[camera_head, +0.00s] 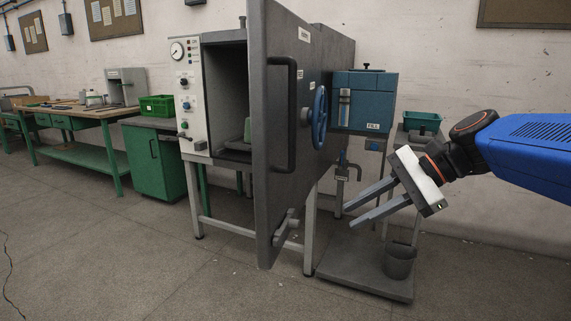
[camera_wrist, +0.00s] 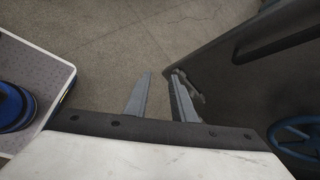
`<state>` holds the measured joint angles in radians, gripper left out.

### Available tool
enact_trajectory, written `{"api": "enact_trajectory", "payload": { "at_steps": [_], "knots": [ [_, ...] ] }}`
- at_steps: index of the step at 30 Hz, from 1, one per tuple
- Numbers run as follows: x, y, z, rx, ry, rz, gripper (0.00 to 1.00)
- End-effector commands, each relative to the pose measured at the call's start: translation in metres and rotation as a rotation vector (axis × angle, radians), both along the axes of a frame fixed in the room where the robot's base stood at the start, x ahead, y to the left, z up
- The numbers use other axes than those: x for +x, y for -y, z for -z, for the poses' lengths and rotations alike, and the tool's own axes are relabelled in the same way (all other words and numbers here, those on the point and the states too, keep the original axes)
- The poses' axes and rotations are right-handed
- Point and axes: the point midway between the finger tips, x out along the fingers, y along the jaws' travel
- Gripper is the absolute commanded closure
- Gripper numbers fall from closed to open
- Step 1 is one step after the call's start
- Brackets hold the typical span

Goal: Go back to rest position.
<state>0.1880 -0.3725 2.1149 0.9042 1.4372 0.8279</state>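My gripper (camera_head: 358,212) hangs in the air to the right of the open machine door, above the low grey platform. Its two long grey fingers stand apart with nothing between them, so it is open and empty. The fingers also show in the wrist view (camera_wrist: 158,83), with bare floor beyond them. The blue arm (camera_head: 535,150) reaches in from the right edge of the head view.
The grey machine door (camera_head: 275,120) stands open, with a blue handwheel (camera_head: 319,117). A blue fill tank (camera_head: 364,103) and a green tray (camera_head: 422,121) are behind my gripper. A dark bucket (camera_head: 400,262) stands on the platform (camera_head: 365,277).

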Motion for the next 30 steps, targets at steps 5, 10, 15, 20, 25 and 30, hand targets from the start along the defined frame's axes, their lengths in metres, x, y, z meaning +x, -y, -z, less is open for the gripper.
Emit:
{"api": "enact_trajectory", "payload": {
  "at_steps": [5, 10, 15, 20, 25, 30],
  "knots": [
    [-0.053, 0.022, 0.068, -0.311, 0.197, -0.170, 0.77],
    [-0.094, 0.058, 0.124, -0.609, 0.383, -0.391, 0.77],
    [-0.123, 0.096, 0.164, -0.877, 0.544, -0.640, 0.77],
    [-0.135, 0.121, 0.184, -1.040, 0.640, -0.817, 0.77],
    [-0.139, 0.130, 0.191, -1.106, 0.676, -0.895, 0.77],
    [-0.139, 0.131, 0.191, -1.109, 0.678, -0.899, 0.77]
  ]
}}
